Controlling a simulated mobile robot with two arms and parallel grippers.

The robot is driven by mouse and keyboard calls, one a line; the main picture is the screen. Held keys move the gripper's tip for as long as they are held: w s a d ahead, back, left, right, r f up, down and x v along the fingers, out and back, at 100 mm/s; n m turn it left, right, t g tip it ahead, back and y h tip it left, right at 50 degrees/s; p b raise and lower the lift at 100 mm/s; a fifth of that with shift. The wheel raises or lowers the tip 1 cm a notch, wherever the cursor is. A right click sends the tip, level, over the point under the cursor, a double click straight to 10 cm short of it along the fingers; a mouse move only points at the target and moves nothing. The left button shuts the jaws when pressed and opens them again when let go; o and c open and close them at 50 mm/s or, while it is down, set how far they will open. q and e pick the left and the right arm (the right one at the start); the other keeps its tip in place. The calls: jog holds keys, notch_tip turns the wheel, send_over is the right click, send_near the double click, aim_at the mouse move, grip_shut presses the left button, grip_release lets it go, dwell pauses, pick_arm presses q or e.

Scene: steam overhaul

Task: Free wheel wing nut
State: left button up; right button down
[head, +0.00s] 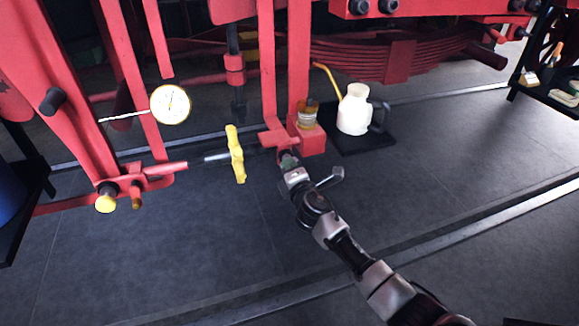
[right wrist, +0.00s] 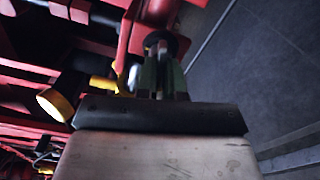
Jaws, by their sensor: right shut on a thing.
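A yellow, wing-shaped handle (head: 236,153) stands upright at the end of a pale rod, left of the red bracket, in the head view. It may be the wing nut. My right gripper (head: 287,157) reaches up from the lower right to the red bracket (head: 272,138), right of the yellow handle and apart from it. In the right wrist view, my gripper's fingers (right wrist: 160,72) are close together on a dark round knob (right wrist: 161,42) beside red metal. The fingers partly hide the knob. Yellow parts (right wrist: 103,85) show to their left. My left gripper is not in view.
A white oil can (head: 354,112) stands on a black mat right of the bracket, near a small amber bottle (head: 307,117). The dark floor in front is mostly clear.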

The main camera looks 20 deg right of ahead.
jog(key=shift+n, duration=0.5)
jog(key=c, duration=1.2)
grip_release()
jog(key=shift+c, duration=0.2)
jog(key=shift+s, duration=0.1)
jog(key=s, duration=1)
jog(key=shift+s+d+p, duration=0.2)
jog(key=shift+s+p, duration=0.1)
jog(key=shift+p, duration=0.1)
jog(key=shift+f, duration=0.1)
